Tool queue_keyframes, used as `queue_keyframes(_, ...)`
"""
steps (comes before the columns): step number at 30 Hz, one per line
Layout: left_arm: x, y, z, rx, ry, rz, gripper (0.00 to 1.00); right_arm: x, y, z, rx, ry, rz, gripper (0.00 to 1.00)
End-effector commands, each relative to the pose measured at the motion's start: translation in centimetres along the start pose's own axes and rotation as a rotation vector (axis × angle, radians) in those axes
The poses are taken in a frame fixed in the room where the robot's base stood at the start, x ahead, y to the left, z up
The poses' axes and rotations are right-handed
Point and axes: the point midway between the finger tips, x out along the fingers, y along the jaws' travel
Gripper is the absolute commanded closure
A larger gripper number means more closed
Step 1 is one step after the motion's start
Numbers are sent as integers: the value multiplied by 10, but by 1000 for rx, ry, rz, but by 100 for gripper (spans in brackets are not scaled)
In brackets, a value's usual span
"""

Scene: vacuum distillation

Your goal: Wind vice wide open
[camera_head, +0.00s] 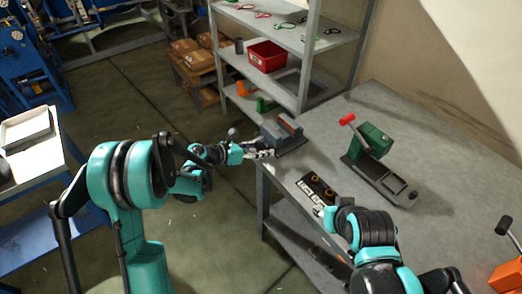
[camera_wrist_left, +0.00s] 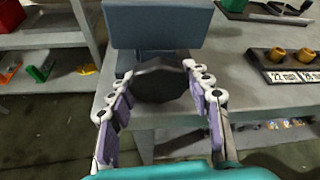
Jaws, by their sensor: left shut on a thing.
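The blue-grey vice (camera_head: 282,133) stands on the near left corner of the grey workbench. In the left wrist view its front face (camera_wrist_left: 158,25) fills the top middle. My left gripper (camera_head: 262,153) is at the vice's front. In the left wrist view its fingers (camera_wrist_left: 160,88) are on both sides of the vice's dark round handle (camera_wrist_left: 160,82) and shut on it. The vice's jaw gap is hard to judge from here. My right gripper (camera_head: 330,216) is over the bench's front edge, away from the vice, and its fingers do not show clearly.
A black plate with brass-coloured pieces (camera_head: 318,188) lies on the workbench (camera_head: 345,120) right of the vice. A green device with a red handle (camera_head: 374,140) stands further right. Behind, a shelf holds a red bin (camera_head: 267,56). An orange object (camera_head: 506,276) is at the lower right.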

Motion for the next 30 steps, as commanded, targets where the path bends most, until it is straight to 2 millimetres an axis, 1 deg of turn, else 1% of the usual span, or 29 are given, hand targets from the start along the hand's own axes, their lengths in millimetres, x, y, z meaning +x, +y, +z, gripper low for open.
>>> queue_keyframes(1,1,2,-2,-61,-1,-25,80,5,0,4,0,0,0,60)
queue_keyframes(3,1,1,-2,-139,-1,-57,79,8,0,5,0,0,0,60)
queue_keyframes(6,0,0,-2,-206,2,-86,79,9,0,7,0,0,0,60)
queue_keyframes(15,0,-2,-3,-227,6,-95,80,9,0,6,0,0,0,60)
queue_keyframes(16,0,-2,-3,-227,6,-95,48,9,0,6,0,0,0,60)
queue_keyframes(17,0,-2,-3,-227,7,-95,40,9,0,6,0,0,0,60)
queue_keyframes(18,0,-2,-4,-227,7,-95,30,9,0,6,0,0,0,60)
queue_keyframes(30,-2,-2,-4,-226,7,-93,30,9,0,7,0,0,0,60)
